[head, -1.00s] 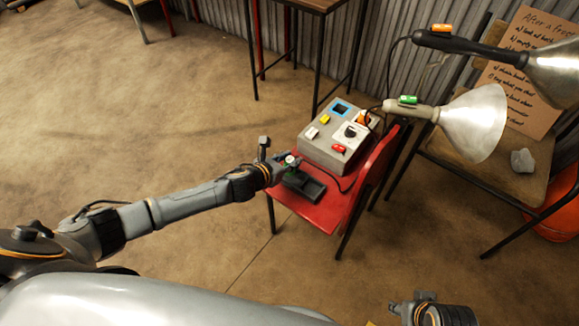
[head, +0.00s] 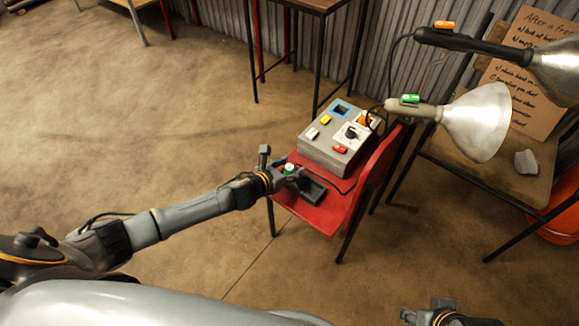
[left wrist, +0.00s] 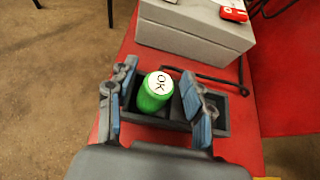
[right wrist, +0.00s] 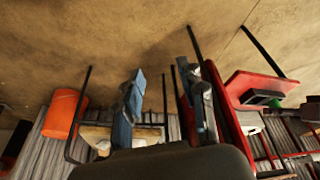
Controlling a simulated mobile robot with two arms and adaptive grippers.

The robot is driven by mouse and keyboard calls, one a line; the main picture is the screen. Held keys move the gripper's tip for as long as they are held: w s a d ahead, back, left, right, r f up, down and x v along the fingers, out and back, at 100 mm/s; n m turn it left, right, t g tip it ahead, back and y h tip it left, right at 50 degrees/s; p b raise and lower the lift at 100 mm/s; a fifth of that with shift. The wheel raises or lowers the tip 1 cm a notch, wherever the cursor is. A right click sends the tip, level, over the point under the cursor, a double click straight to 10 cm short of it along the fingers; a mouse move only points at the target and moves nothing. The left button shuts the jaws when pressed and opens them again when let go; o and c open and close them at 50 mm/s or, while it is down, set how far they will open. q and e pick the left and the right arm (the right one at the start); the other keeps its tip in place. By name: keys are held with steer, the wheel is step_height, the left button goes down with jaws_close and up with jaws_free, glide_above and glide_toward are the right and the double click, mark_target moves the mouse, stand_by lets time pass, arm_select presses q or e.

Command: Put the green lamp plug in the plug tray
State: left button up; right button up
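The green lamp plug (left wrist: 153,95) is a green cylinder with a white top marked "OK". In the left wrist view it stands in the left part of the dark plug tray (left wrist: 222,118), slightly tilted. The tray lies on the red chair seat and also shows in the head view (head: 312,190). My left gripper (left wrist: 161,80) is over the tray, its fingers spread on either side of the plug, with a clear gap on the right. In the head view it (head: 287,175) partly hides plug and tray. My right gripper (right wrist: 165,90) is open and empty, away from the chair.
A grey control box (head: 330,150) with coloured pieces stands behind the tray on the red chair (head: 335,212); a black cable runs beside it. Two lamps (head: 475,122) (head: 545,72) hang at the right. A wooden chair (head: 500,170) holds a cardboard sign (head: 530,75).

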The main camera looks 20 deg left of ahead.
arm_select(q)
steer(key=shift+r, duration=0.25)
steer(key=p+v, duration=0.3)
steer(key=v, duration=0.8)
steer(key=s+f+m+g+y, duration=0.2)
steer(key=s+f+m+g, duration=0.2)
steer(key=s+m, duration=0.7)
steer(key=s+f+m+g+y, duration=0.2)
steer(key=s+m, duration=0.9)
steer(key=m, duration=1.2)
step_height(320, 180, down, 2)
steer(key=shift+f+g, duration=0.1)
steer(key=shift+g, duration=1.1)
arm_select(e)
steer(key=s+x, duration=0.1)
steer(key=x, duration=0.9)
steer(key=shift+s+a+f+g, duration=0.15)
steer(key=shift+s+f+g, duration=0.1)
steer(key=shift+f+g, duration=0.05)
